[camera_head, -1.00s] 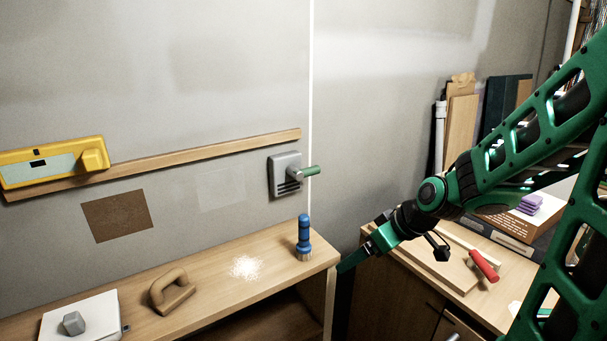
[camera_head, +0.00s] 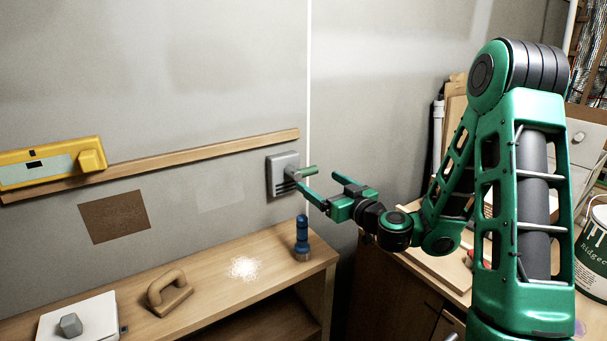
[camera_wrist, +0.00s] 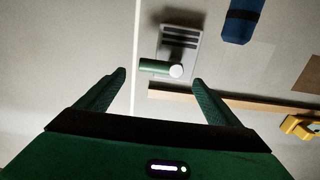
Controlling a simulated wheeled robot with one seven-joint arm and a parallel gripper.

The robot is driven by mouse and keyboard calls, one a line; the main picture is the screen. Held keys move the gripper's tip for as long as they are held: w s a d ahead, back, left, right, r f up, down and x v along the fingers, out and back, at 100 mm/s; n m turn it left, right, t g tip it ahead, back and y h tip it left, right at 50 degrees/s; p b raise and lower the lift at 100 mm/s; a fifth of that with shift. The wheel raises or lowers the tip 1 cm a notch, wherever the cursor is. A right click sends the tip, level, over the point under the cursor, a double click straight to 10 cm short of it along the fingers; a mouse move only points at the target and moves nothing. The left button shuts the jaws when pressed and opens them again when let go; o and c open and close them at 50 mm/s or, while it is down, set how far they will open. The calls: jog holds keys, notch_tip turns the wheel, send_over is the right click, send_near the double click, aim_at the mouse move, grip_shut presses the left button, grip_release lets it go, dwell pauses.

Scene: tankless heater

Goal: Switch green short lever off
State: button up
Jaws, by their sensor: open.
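The green short lever (camera_head: 307,171) sticks out from a grey wall plate (camera_head: 283,174) with dark slots, at the right end of a wooden rail. My gripper (camera_head: 317,186) is open and empty, close to the lever from the right and slightly below it. In the wrist view, the lever (camera_wrist: 155,66) lies across the picture just beyond and between the fingertips (camera_wrist: 158,77), with its pale round hub (camera_wrist: 176,71) on the right. The grey plate (camera_wrist: 180,42) with slots is behind it. I see no clear contact between fingers and lever.
A blue flashlight-like object (camera_head: 302,238) stands on the wooden bench (camera_head: 225,290) below the plate. A tan handle block (camera_head: 168,291) and a white box with a grey knob (camera_head: 78,318) are to the left. A yellow device (camera_head: 50,163) hangs on the wall.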

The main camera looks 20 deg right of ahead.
aim_at(307, 174)
jog(key=x, duration=0.9)
jog(key=shift+w+a, duration=0.15)
jog(key=shift+w, duration=0.2)
jog(key=shift+c, duration=0.6)
